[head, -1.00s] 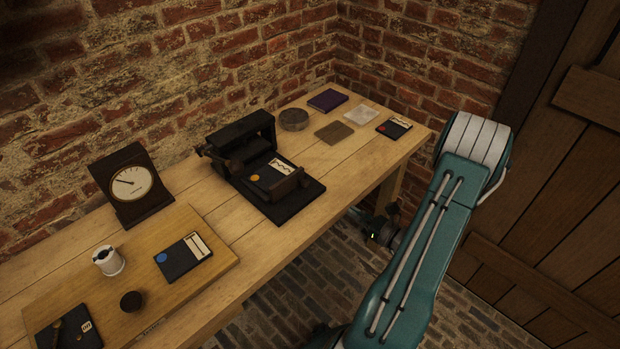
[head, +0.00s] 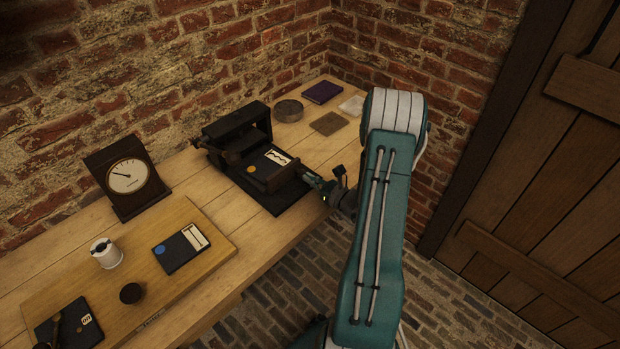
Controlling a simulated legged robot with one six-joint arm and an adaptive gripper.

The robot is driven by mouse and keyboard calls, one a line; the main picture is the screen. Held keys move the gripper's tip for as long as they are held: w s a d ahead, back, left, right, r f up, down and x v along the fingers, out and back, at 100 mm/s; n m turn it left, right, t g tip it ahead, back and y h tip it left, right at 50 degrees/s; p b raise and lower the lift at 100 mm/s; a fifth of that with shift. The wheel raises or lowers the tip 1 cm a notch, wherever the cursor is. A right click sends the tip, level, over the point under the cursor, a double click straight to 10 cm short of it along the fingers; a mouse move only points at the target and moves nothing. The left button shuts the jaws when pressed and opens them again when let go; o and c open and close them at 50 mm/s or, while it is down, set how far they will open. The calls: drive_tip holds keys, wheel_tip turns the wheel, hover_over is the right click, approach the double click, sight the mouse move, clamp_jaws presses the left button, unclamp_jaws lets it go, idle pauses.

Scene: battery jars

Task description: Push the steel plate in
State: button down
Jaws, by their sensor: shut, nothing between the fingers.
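A dark press-like machine (head: 232,132) stands on the bench, on a black base (head: 287,196). In it lies a dark plate with an orange dot and a white label (head: 268,163), behind a dark front block (head: 290,175). I cannot tell which part is the steel plate. My gripper (head: 308,176) is shut and empty at the right front of the machine, close to the front block. I cannot tell whether it touches. My arm comes in from the right.
A board (head: 125,262) at left bears a dark plate with a blue dot (head: 181,248), a white pot (head: 106,254) and a dark cup (head: 131,293). A dial gauge (head: 128,178) stands behind. A round tin (head: 288,110) and flat pieces lie beyond the machine.

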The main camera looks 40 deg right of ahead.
sight(300, 171)
drive_tip(key=shift+w+d, duration=0.1)
drive_tip(key=shift+d, duration=0.05)
drive_tip(key=shift+w, duration=0.2)
drive_tip(key=w, duration=0.4)
drive_tip(key=shift+a, duration=0.25)
drive_tip(key=shift+d+f, duration=0.1)
